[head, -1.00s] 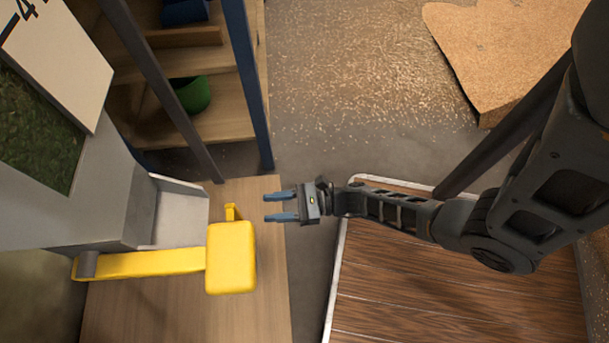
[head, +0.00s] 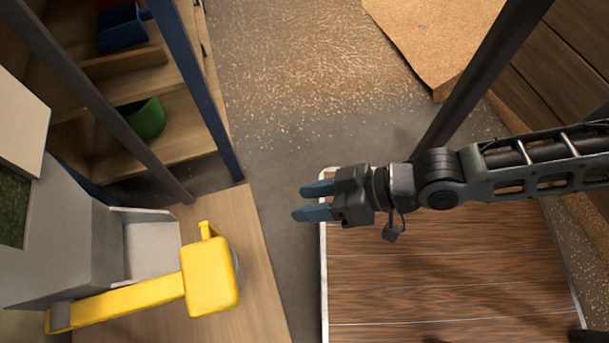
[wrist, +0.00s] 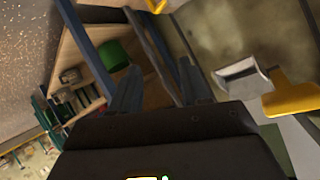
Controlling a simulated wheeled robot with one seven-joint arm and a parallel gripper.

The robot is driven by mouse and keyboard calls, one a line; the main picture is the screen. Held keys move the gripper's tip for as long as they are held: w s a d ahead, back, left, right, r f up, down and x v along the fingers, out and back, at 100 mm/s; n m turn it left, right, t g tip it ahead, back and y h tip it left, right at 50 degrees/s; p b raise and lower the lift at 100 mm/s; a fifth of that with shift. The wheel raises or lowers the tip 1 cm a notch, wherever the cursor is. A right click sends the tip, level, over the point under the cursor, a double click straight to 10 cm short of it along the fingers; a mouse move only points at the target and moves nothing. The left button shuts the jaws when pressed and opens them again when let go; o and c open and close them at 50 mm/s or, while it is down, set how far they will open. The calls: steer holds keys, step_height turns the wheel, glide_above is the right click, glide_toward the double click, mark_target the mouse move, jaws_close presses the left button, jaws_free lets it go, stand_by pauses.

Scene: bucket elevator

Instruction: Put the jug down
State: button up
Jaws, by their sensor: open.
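My gripper (head: 314,200) is open and empty, its two blue fingers pointing left in the head view. In the wrist view its fingers (wrist: 158,82) stand apart with nothing between them. I cannot clearly make out a jug. A yellow block (head: 210,277) on a yellow arm (head: 120,303) reaches from a grey machine (head: 55,235) over a light wooden top (head: 250,305). The block also shows in the wrist view (wrist: 292,98). A pale rounded edge shows at the block's right side; I cannot tell what it belongs to. My gripper is right of the block, clear of it.
A wooden shelf unit (head: 190,127) with blue posts stands at the upper left, holding a green container (head: 143,119) and blue ones. A dark post (head: 475,85) stands near my arm. A plank platform (head: 430,295) lies below the arm. Bare floor lies between platform and shelves.

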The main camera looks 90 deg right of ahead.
step_height(320, 180, up, 12)
steer(key=w+a+n+t, duration=0.1)
steer(key=a+n+t, duration=0.1)
steer(key=n, duration=0.3)
steer(key=shift+w+a+r+t+y, duration=0.2)
steer(key=shift+t+y, duration=0.1)
steer(key=shift+t, duration=0.2)
